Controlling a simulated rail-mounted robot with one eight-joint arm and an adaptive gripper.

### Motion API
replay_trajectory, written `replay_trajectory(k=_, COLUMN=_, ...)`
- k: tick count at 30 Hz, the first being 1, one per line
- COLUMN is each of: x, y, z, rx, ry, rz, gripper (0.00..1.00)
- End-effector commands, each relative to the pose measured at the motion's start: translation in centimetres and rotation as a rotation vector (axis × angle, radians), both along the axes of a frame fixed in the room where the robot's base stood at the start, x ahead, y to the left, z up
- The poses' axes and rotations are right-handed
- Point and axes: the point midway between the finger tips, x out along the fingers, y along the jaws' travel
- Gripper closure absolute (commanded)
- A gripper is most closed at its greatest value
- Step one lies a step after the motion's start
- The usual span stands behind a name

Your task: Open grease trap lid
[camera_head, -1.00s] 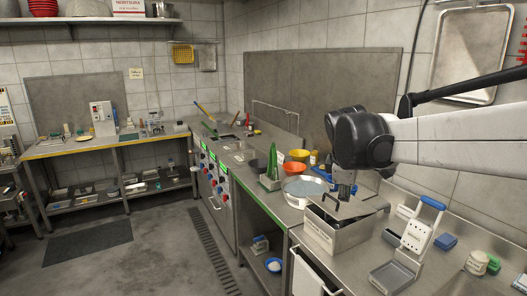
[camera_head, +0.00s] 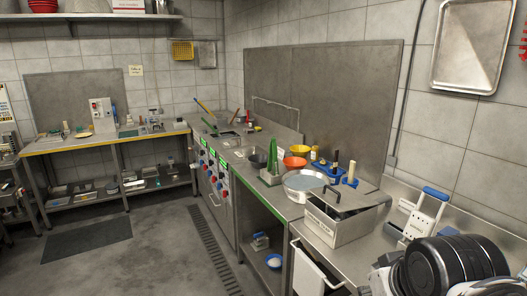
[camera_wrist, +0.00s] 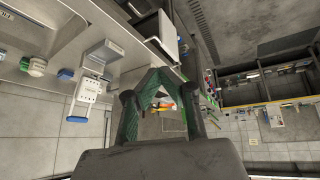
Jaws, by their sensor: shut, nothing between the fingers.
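I cannot clearly make out the trap in the wrist view.
A blue-handled white slicer-like tool (camera_head: 424,213) stands right of the trap. A large round bowl (camera_head: 303,184) and blue-based holders (camera_head: 345,181) stand behind it. A white towel (camera_head: 308,274) hangs at the counter front.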

Motion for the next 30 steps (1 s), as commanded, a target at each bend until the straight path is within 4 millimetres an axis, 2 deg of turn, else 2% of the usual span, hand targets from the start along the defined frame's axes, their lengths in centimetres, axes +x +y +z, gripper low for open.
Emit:
replay_trajectory(k=4, x=-1.5, y=0.2, z=-1.5, rx=0.053, ry=-0.015, rz=-0.057, gripper=0.99)
replay_trajectory(k=8, x=-1.5, y=0.2, z=-1.2, rx=0.067, ry=-0.015, rz=-0.072, gripper=0.81)
replay_trajectory(k=10, x=-0.7, y=0.2, z=-0.2, rx=0.062, ry=-0.008, rz=-0.068, gripper=0.72)
replay_trajectory(k=11, x=-0.2, y=0.1, z=0.3, rx=0.059, ry=-0.003, rz=-0.064, gripper=0.72)
replay_trajectory(k=14, x=1.8, y=0.0, z=2.8, rx=0.045, ry=0.021, rz=-0.05, gripper=0.72)
replay_trajectory(k=21, x=8.1, y=-0.4, z=8.4, rx=0.009, ry=0.089, rz=-0.006, gripper=0.72)
replay_trajectory(k=30, x=16.5, y=-1.0, z=13.6, rx=-0.031, ry=0.173, rz=0.052, gripper=0.72)
